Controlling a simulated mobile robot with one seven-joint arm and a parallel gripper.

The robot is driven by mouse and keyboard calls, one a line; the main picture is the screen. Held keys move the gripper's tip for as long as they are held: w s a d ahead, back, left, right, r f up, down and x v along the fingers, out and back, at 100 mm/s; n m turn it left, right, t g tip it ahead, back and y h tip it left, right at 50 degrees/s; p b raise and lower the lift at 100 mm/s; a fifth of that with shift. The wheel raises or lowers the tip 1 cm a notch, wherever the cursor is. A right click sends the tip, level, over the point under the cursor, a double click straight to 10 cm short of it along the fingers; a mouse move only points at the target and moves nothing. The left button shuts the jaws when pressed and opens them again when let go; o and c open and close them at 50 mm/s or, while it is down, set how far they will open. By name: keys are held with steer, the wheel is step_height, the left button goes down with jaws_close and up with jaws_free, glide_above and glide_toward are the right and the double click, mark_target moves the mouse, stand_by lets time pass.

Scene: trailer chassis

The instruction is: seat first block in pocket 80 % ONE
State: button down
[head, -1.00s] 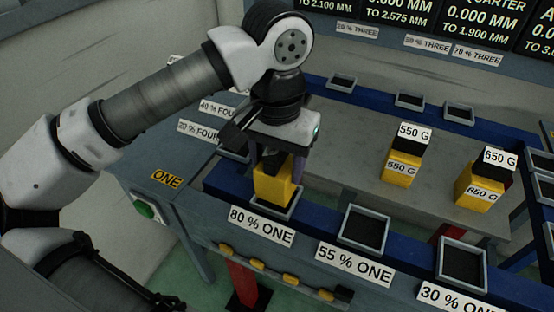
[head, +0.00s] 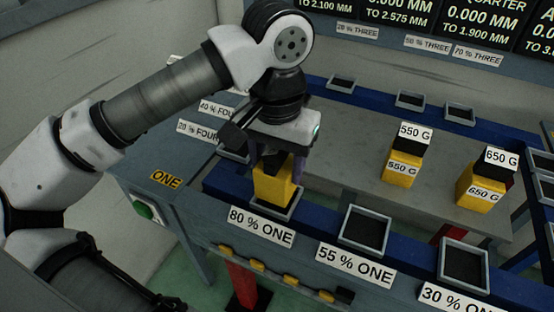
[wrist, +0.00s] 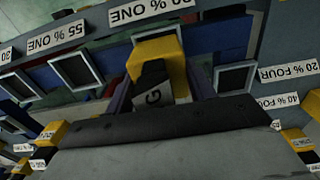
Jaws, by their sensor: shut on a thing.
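A yellow block (head: 269,187) with a black top is upright at the pocket labelled 80 % ONE (head: 290,211). Its lower end is at or inside the pocket's grey rim; I cannot tell whether it rests on the pocket floor. My gripper (head: 279,165) points down and is shut on the block's upper part. In the wrist view the block (wrist: 156,52) sits between the fingers, with a white label ending in G partly hidden. The 80 % ONE label (head: 261,227) is on the front face below the pocket.
Empty pockets 55 % ONE (head: 365,230) and 30 % ONE (head: 463,265) lie to the right on the blue rail. Yellow blocks marked 550 G (head: 400,170) and 650 G (head: 482,194) stand on the grey table. More empty pockets line the back rail (head: 410,99).

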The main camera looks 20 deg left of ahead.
steer(key=shift+f+b, duration=1.25)
steer(key=shift+b, duration=0.15)
stand_by(0.4)
steer(key=shift+c, duration=2.2)
jaws_free()
step_height(320, 180, up, 14)
steer(key=shift+f+p, duration=0.1)
steer(key=shift+p, duration=0.7)
steer(key=shift+s, duration=0.1)
